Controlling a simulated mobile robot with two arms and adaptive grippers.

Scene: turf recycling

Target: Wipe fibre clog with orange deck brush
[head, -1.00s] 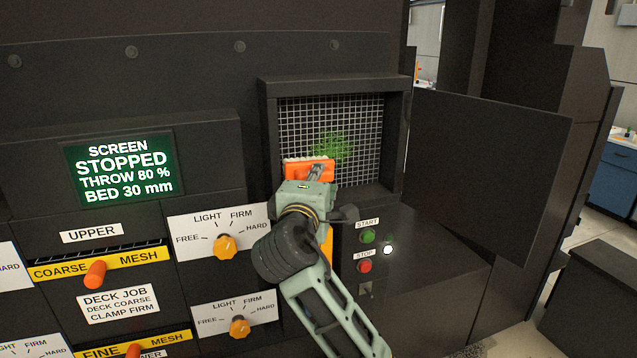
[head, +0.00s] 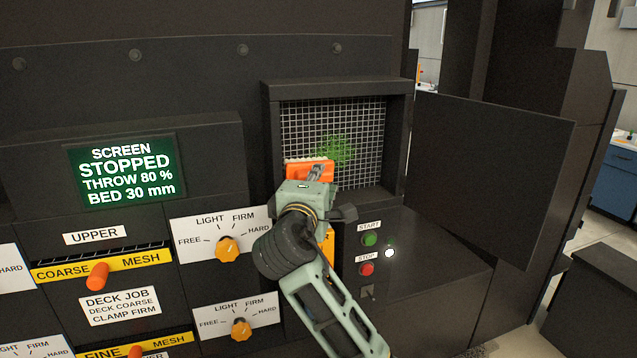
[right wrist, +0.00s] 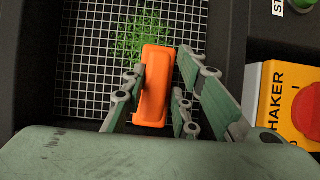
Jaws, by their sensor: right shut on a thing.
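The orange deck brush (head: 308,171) is in my right gripper (head: 316,178), which is shut on it. In the head view its pale bristles face up toward the mesh window. In the right wrist view the brush (right wrist: 155,86) sits between the fingers of my right gripper (right wrist: 158,95). The green fibre clog (head: 337,150) lies on the white wire mesh, just above and right of the brush. The clog also shows in the right wrist view (right wrist: 138,35), partly behind the brush. I cannot tell whether the bristles touch the mesh. My left gripper is not in view.
A dark frame (head: 270,135) surrounds the mesh, and its open door (head: 490,175) stands out to the right. Below are the start (head: 370,240) and stop (head: 366,269) buttons. The screen display (head: 128,168) reads STOPPED. Orange clamp knobs (head: 227,248) are at the left.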

